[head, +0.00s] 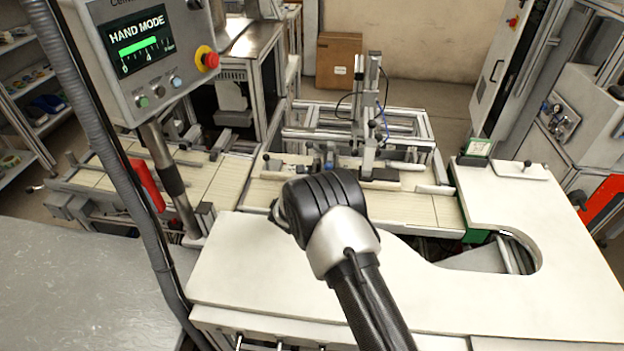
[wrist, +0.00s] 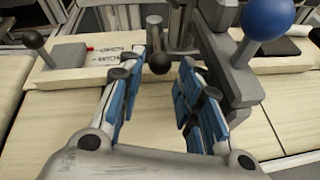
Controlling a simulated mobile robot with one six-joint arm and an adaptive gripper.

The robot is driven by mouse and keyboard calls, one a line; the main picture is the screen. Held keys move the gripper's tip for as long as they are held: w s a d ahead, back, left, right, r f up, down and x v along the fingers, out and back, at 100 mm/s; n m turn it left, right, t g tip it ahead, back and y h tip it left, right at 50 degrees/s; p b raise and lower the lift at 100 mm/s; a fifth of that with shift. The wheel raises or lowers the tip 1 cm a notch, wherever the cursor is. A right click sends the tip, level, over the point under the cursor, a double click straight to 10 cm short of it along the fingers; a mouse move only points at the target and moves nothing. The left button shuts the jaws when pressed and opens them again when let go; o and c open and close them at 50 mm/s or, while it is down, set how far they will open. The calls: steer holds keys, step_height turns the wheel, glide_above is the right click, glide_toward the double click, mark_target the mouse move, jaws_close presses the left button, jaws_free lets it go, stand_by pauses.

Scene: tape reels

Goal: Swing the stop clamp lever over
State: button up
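A short lever with a black ball knob (wrist: 160,63) stands in front of a metal bracket in the wrist view. My gripper (wrist: 168,72) is open, with blue-padded fingers on either side of this knob. No clear contact shows between pads and knob. To the right, a grey clamp block (wrist: 232,75) carries a larger blue ball knob (wrist: 268,18). A second black knob (wrist: 33,39) on a tilted rod stands at the left. I cannot tell for certain which one is the stop clamp lever. In the head view my wrist hides the gripper and most of this area.
A pale block with printed lettering (wrist: 75,68) lies left of the fingers. Below is a pale slatted bed (wrist: 50,125). In the head view, an upright metal post (head: 370,110) rises behind the arm, and a "HAND MODE" panel (head: 140,45) hangs left. The white worktop (head: 500,290) is clear.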

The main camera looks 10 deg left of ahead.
mark_target(315, 168)
steer(key=shift+x, duration=1.35)
jaws_close()
